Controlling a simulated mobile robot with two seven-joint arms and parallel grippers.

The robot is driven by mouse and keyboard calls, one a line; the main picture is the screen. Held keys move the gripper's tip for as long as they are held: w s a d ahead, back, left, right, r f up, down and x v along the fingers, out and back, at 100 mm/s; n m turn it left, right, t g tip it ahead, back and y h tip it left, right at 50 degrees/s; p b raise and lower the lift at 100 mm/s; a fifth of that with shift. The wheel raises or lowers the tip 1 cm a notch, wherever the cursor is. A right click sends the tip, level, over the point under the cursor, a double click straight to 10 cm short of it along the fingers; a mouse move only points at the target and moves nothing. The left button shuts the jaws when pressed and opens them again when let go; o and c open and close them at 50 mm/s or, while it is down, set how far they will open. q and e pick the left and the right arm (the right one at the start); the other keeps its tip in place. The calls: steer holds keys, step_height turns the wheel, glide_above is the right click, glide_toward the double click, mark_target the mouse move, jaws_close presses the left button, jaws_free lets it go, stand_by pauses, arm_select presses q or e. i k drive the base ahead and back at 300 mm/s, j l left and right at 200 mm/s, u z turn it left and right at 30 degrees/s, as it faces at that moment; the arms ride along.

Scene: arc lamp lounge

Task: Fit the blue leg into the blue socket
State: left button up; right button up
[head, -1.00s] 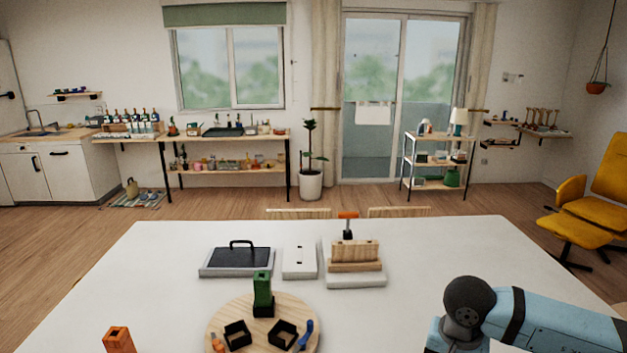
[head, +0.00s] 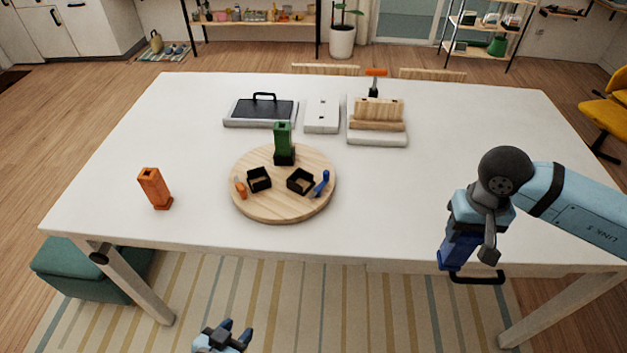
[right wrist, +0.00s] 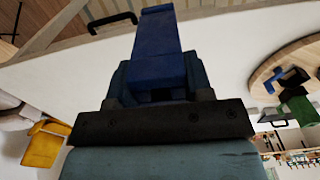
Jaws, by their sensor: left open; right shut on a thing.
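My right gripper (head: 462,232) is shut on the blue leg (head: 455,252), by the table's front edge at the right. The leg also shows in the right wrist view (right wrist: 158,45), extending out from the fingers. The round wooden board (head: 285,210) lies mid-table, left of this gripper. The blue socket (head: 300,181) is an empty black square frame on the board's right, beside a blue marker (head: 322,183). A green leg (head: 282,138) stands upright in the rear socket. My left gripper (head: 228,335) is open and empty, low in front of the table.
An orange leg (head: 154,187) stands left of the board, and the left socket (head: 259,179) is empty. A black-topped tray (head: 261,112), a white block (head: 322,115) and a wooden rack (head: 377,125) stand behind the board. The table between board and right gripper is clear.

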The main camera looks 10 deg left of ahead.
mark_target(278, 189)
steer(key=i+l+u, duration=0.2)
steer(key=l, duration=0.15)
steer(key=l+u, duration=0.2)
steer(key=l, duration=0.15)
steer(key=u, duration=1.3)
